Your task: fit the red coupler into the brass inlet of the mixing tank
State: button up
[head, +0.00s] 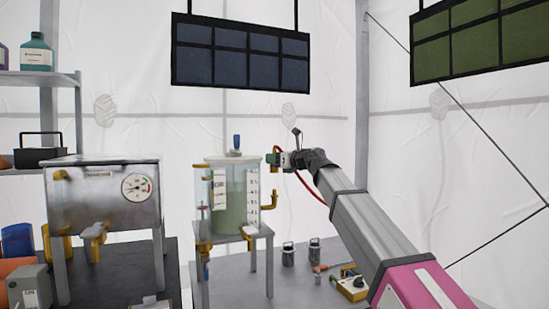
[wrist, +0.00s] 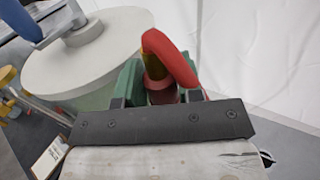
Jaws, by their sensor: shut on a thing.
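The mixing tank (head: 236,213) is a clear cylinder with pale green liquid, standing on a grey stand. A brass elbow (head: 270,203) that looks like its inlet sticks out of its right side and turns upward. My gripper (head: 273,159) is above this elbow, with a visible gap between them. Its green fingers are shut on the red coupler (wrist: 161,94), which shows between them in the wrist view under a brass-coloured collar and a bent red hose. The tank's pale lid (wrist: 88,50) is at upper left there. My gripper hides the inlet in the wrist view.
A steel tank (head: 105,200) with a gauge stands at left. Two small canisters (head: 288,255) and a yellow box (head: 352,286) are on the bench right of the stand. The red hose (head: 311,191) hangs beside my arm. Dark panels (head: 240,52) hang above.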

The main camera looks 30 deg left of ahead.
aim_at(274, 171)
jog(key=shift+f, duration=2.4)
jog(key=shift+f, duration=1.7)
jog(key=o, duration=1)
jog(key=d, duration=0.3)
jog(key=s+d, duration=0.1)
jog(key=d, duration=0.6)
jog(key=shift+s+d, duration=0.35)
jog(key=shift+d+f, duration=0.1)
